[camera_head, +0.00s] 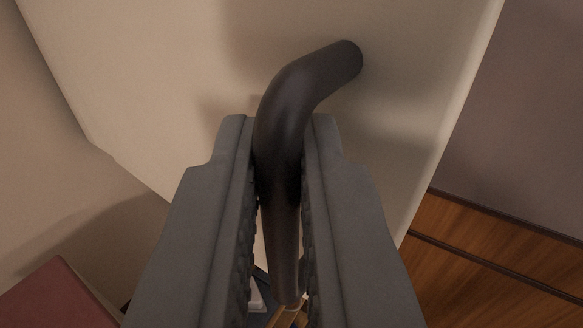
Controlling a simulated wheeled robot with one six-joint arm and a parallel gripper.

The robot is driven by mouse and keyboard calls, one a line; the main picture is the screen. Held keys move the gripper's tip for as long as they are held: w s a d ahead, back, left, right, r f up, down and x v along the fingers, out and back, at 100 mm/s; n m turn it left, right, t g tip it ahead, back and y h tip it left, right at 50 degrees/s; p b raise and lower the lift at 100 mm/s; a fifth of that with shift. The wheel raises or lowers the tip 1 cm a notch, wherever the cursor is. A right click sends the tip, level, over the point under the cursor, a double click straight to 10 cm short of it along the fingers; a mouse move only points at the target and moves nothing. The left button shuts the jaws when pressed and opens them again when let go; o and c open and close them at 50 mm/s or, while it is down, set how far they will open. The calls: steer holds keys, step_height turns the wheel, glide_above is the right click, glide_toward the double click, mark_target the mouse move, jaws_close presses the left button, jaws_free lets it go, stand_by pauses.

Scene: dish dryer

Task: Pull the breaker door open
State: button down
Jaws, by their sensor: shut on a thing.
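The breaker door (400,60) is a pale cream panel filling the upper middle of the view, tilted in the picture. A dark, curved handle (295,90) comes out of its face at the upper right and bends down toward me. My gripper (279,150) is shut on the handle, with one grey finger on each side of its straight part. The handle's upper bend stands clear above the fingertips. The handle's lower end is partly hidden between the fingers. The door's hinge cannot be made out.
A wooden surface with dark seams (490,255) lies at the lower right, below a grey-mauve wall (525,110). A dark red block-like thing (60,295) is at the lower left. Pale surfaces (40,170) fill the left side. Small items show partly between the fingers.

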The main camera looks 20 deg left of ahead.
steer(key=shift+a+f, duration=0.25)
steer(key=shift+a, duration=0.1)
steer(key=c, duration=1.5)
jaws_free()
steer(key=shift+w+a, duration=0.15)
steer(key=shift+a, duration=0.05)
steer(key=shift+d+r, duration=0.1)
steer(key=shift+d, duration=0.05)
steer(key=shift+d, duration=0.15)
steer(key=v, duration=1.7)
steer(key=shift+r, duration=0.1)
